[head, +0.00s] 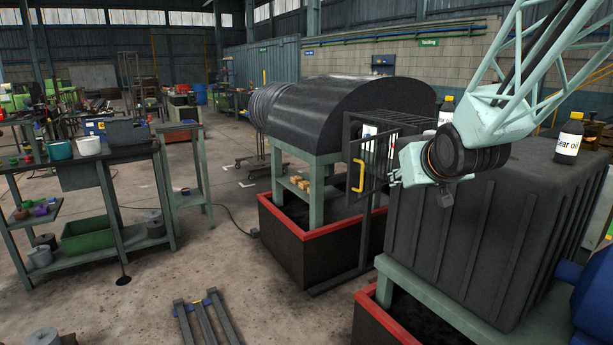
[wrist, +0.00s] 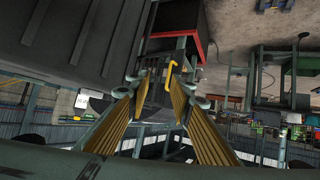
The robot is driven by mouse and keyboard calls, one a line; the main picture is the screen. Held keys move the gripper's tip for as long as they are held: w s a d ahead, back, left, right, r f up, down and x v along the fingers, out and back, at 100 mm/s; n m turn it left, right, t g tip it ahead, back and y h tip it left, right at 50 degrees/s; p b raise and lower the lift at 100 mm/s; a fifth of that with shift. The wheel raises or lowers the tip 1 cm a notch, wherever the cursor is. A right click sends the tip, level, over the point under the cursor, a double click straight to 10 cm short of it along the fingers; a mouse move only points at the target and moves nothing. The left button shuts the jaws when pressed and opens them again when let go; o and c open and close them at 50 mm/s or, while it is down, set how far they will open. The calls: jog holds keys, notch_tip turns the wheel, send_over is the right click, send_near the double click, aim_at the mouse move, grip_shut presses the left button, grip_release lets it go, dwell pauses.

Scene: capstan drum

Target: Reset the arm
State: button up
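My arm reaches in from the upper right in the head view. My gripper (head: 394,178) points left, in front of the black barred gate (head: 352,215). It is small there and partly hidden by the wrist. In the wrist view my gripper (wrist: 162,92) shows two fingers with ribbed yellow pads, spread apart with nothing held between them. The gate's yellow handle (head: 357,175) is just left of the gripper in the head view. The handle also shows beyond the fingertips in the wrist view (wrist: 173,76), apart from the pads as far as I can tell.
A black-covered capstan drum (head: 340,115) stands behind the gate on a green frame over a red-rimmed pit. A large dark ribbed housing (head: 480,225) lies below my wrist, with oil bottles (head: 568,140) on top. A workbench (head: 100,165) stands left.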

jog(key=s+a+g, duration=0.1)
jog(key=s+g, duration=0.1)
jog(key=s, duration=1.5)
jog(key=s+a+f+g, duration=0.1)
jog(key=s+a+g, duration=0.1)
jog(key=s, duration=1.5)
jog(key=s+a+f+m+g, duration=0.1)
jog(key=s+g, duration=0.3)
jog(key=s, duration=1.3)
jog(key=shift+a, duration=0.4)
jog(key=shift+f, duration=0.1)
